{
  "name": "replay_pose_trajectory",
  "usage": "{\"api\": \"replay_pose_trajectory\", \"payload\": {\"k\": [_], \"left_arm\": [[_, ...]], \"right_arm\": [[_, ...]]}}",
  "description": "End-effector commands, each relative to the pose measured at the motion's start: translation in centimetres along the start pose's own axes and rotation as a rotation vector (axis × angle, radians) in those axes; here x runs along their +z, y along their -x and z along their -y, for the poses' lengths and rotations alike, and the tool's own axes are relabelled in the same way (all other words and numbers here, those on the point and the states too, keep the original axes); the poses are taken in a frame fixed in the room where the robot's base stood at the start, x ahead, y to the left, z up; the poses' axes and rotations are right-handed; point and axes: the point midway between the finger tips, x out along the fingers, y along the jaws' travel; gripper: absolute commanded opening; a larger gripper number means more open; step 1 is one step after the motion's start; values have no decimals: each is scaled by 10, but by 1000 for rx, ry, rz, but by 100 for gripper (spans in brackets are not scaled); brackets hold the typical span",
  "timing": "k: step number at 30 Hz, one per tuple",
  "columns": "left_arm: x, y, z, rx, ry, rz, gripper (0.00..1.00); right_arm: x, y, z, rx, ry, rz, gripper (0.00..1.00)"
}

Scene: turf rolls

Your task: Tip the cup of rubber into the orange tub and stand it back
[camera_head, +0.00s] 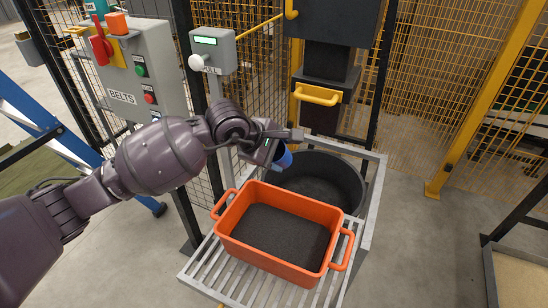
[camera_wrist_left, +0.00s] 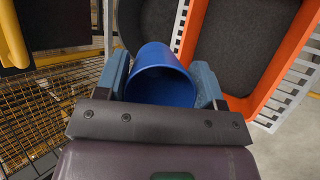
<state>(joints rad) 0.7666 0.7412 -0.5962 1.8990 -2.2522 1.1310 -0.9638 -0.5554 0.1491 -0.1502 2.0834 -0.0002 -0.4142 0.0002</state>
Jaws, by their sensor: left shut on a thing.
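My left gripper (camera_head: 279,149) is shut on a blue cup (camera_head: 285,160), held in the air above the slatted stand near the back edge of the orange tub. In the left wrist view the blue cup (camera_wrist_left: 165,60) sits between the two blue-grey fingers. The cup looks tilted there; its visible inside is blue, with no rubber seen. The orange tub (camera_head: 270,265) stands on the slatted stand and holds dark granules spread over its floor. Its orange rim also shows in the left wrist view (camera_wrist_left: 270,85). My right gripper is in neither view.
A control box (camera_head: 136,75) and a post with a white knob (camera_head: 202,62) stand at left.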

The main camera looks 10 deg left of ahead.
Motion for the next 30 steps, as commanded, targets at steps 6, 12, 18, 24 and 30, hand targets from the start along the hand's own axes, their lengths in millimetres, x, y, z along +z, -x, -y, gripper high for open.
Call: {"api": "replay_pose_trajectory", "payload": {"k": [6,12,18,24,30], "left_arm": [[1,-1,-20,-206,86,1,36],[0,-3,-32,-378,157,4,36],[-1,-6,-41,-512,211,4,36],[-1,-6,-46,-581,240,3,36],[-2,-5,-46,-595,245,3,36]], "right_arm": [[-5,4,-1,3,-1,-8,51],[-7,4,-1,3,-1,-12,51],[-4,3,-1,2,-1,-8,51],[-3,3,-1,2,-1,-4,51],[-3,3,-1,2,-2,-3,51]]}}
